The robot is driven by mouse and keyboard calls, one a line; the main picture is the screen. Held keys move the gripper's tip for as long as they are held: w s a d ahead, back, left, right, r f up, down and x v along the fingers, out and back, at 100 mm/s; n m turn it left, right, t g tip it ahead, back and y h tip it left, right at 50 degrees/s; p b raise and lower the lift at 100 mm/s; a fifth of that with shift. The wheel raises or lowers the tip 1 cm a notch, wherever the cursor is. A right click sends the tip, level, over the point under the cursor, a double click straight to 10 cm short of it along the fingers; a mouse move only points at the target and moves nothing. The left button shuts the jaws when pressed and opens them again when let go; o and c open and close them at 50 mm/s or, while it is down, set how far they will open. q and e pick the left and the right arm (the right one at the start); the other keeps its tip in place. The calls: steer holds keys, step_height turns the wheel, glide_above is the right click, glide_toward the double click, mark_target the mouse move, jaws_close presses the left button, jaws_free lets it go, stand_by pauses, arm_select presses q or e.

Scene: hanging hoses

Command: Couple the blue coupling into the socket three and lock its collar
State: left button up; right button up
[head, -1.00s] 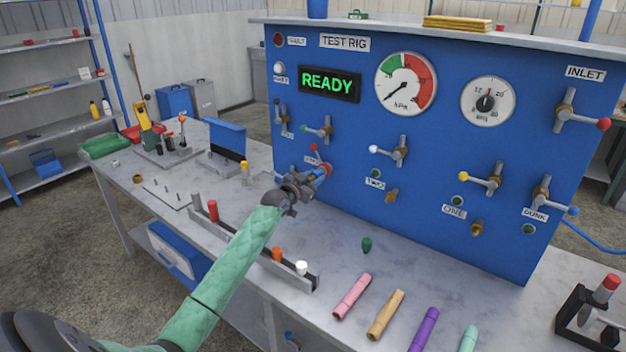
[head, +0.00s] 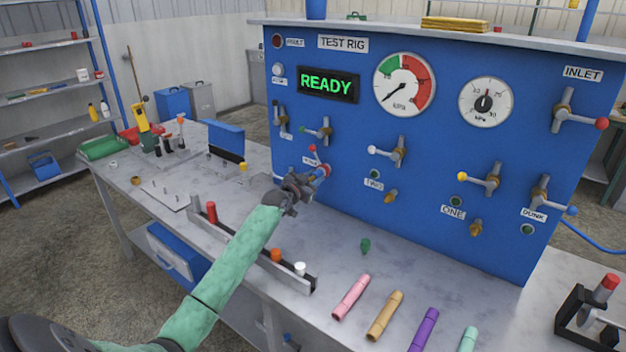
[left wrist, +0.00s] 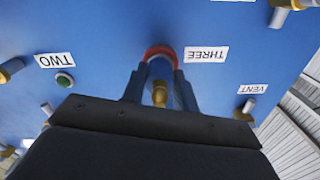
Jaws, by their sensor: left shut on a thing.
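My left gripper (head: 306,184) is at the lower left of the blue test rig panel, in front of socket three. It is shut on the blue coupling (left wrist: 160,70), which shows between the two fingers in the left wrist view. A red ring (left wrist: 158,51) sits at the coupling's far end, against the panel beside the THREE label (left wrist: 206,54). A brass part (left wrist: 160,95) shows at the near end, between the fingers. The socket itself is hidden behind the coupling, so I cannot tell how deep it sits or whether the collar is locked. My right gripper is not in view.
Sockets two (head: 390,196) and one (head: 476,228) are to the right. The display (head: 327,83) reads READY. A low rack (head: 258,254) and several coloured cylinders lie on the bench (head: 330,235).

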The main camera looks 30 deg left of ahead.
arm_select(q)
steer(key=shift+r, duration=0.1)
steer(key=o, duration=1.1)
steer(key=shift+w, duration=0.2)
steer(key=shift+s, duration=0.1)
steer(key=shift+s+f, duration=0.25)
steer(key=shift+s, duration=0.3)
steer(key=shift+s+a+r+b, duration=0.15)
steer(key=shift+s+b, duration=0.45)
steer(key=shift+s, duration=1.05)
steer(key=shift+s+a+b, duration=0.1)
steer(key=shift+s+b, duration=0.45)
steer(key=shift+s, duration=1.1)
